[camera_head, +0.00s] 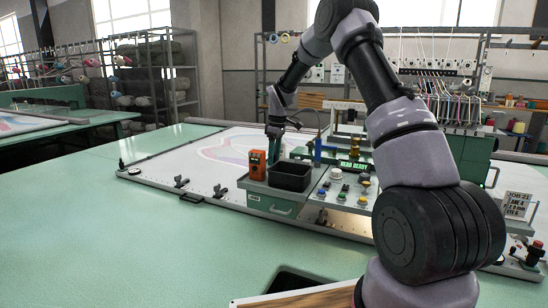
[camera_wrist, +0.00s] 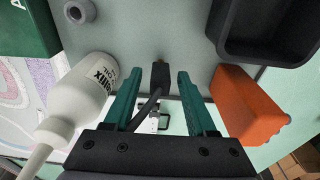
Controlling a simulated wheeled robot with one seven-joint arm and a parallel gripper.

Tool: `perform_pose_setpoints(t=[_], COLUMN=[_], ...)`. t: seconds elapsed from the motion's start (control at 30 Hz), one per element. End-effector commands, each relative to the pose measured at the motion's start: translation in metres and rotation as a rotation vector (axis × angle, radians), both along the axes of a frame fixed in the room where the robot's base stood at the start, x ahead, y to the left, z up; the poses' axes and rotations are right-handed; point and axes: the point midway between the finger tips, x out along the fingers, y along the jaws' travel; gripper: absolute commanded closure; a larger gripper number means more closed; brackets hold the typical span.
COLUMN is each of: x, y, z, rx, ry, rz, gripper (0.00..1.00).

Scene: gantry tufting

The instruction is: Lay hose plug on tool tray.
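My gripper (camera_head: 273,152) points down over the small green-grey station beside the control panel. In the wrist view its two teal fingers (camera_wrist: 160,78) are apart, with a gap on each side of a small dark piece (camera_wrist: 160,74). This piece has a small tip and a thin dark strip trailing from it, and looks like the hose plug. It is between the fingers but not visibly gripped. I cannot make it out in the head view. A black walled tray (camera_head: 290,176), apparently the tool tray, stands just right of my gripper; it also shows in the wrist view (camera_wrist: 222,42).
An orange device (camera_head: 257,165) stands close to my gripper and beside a finger in the wrist view (camera_wrist: 245,108). A white bottle (camera_wrist: 82,100) is close on the other side. A green box (camera_wrist: 25,30) and grey ring (camera_wrist: 78,12) are nearby. Knobs crowd the control panel (camera_head: 340,190).

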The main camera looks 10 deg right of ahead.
Motion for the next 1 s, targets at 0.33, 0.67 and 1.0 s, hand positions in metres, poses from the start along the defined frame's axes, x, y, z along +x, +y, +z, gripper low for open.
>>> perform_pose_setpoints(t=[0.33, 0.67, 1.0], x=[-0.002, -0.006, -0.043], y=[-0.004, -0.009, -0.014], z=[0.05, 0.11, 0.169], rx=[0.0, 0.0, 0.009], ry=[-0.005, -0.003, -0.049], rz=[0.0, 0.0, -0.116], gripper=[0.43, 0.43, 0.43])
